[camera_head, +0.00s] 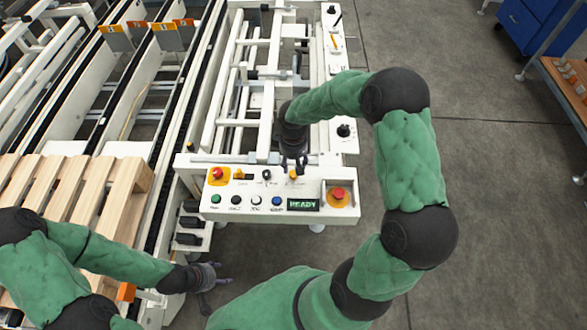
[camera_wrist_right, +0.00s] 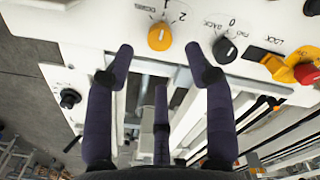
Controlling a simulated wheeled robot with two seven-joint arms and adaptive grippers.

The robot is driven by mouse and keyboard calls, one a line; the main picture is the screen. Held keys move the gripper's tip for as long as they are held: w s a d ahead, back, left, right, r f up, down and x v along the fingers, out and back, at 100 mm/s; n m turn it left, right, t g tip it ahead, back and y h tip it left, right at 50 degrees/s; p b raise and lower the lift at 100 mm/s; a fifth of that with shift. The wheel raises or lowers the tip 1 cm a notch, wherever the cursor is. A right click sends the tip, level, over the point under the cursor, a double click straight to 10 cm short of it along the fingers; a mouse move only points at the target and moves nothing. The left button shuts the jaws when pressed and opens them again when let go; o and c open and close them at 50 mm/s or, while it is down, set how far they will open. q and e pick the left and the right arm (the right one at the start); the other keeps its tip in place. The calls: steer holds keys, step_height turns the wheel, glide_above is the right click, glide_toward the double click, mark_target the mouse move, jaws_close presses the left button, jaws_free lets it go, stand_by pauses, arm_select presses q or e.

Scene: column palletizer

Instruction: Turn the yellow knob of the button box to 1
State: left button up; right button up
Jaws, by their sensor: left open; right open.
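The white button box (camera_head: 325,207) stands at the end of the conveyor frame, with a READY display. Its yellow knob (camera_head: 294,175) is on the upper row, partly next to my right gripper (camera_head: 293,163). In the right wrist view the yellow knob (camera_wrist_right: 160,37) lies just beyond the spread fingertips of my right gripper (camera_wrist_right: 158,62), between the two outer ones and apart from them. Labels 1 and 2 are printed beside it; I cannot tell surely where its pointer stands. My right gripper is open and empty. My left gripper (camera_head: 207,277) is open and empty, low and left of the box.
A black knob (camera_wrist_right: 225,50) sits close to the right fingertip. Red emergency buttons (camera_head: 338,195) (camera_head: 217,174) stand at both ends of the panel, with several push buttons along the lower row. A wooden pallet (camera_head: 85,195) lies at the left.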

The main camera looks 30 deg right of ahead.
mark_target(293, 174)
step_height(293, 174, up, 6)
steer(key=shift+f, duration=0.1)
stand_by(0.7)
